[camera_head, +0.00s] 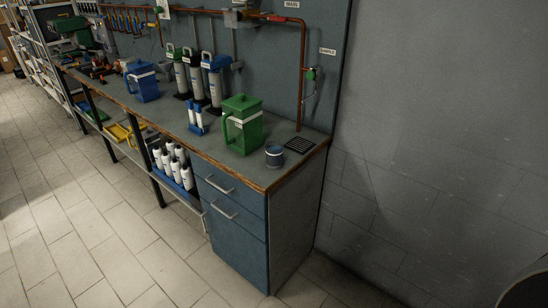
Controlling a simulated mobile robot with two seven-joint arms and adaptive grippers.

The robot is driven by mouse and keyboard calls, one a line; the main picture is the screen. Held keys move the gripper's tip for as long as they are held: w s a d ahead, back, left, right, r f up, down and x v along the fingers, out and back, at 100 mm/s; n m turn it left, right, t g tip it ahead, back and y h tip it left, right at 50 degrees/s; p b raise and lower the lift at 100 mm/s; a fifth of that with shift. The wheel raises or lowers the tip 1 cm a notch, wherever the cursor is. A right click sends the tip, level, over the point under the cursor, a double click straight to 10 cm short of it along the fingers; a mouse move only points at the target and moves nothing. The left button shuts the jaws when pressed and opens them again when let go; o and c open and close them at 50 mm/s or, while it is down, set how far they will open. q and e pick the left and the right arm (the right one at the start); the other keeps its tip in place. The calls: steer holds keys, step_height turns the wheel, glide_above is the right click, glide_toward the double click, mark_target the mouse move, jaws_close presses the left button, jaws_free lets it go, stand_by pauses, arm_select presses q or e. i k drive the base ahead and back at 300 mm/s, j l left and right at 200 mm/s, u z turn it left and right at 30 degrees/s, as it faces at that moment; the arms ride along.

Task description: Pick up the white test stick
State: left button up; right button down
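No single thing can be surely told as the white test stick at this size. A small blue holder (198,127) stands on the workbench (170,115), with two slim white-and-blue upright pieces (194,112) in it. It is left of a green lidded jug (243,125) and in front of the tall grey cylinders. Neither of my grippers is in view.
A small blue cup (274,156) and a black drain grate (299,145) are near the bench's right end. A blue jug (142,82) stands further left. White bottles (172,164) fill a blue crate on the lower shelf. Tiled floor (90,230) in front is clear.

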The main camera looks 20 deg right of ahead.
mark_target(190, 105)
steer(key=z, duration=0.4)
steer(key=i+j+z, duration=0.1)
steer(key=z, duration=0.25)
steer(key=j+z, duration=0.25)
steer(key=z, duration=0.15)
steer(key=i+j+z, duration=0.1)
steer(key=z, duration=0.25)
steer(key=j+z, duration=0.25)
steer(key=j, duration=0.25)
steer(key=j+z, duration=0.3)
steer(key=j, duration=0.2)
steer(key=j+z, duration=0.1)
steer(key=j, duration=0.55)
steer(key=k+j+z, duration=0.1)
steer(key=j, duration=0.55)
steer(key=k+j+z, duration=0.1)
steer(key=j, duration=0.55)
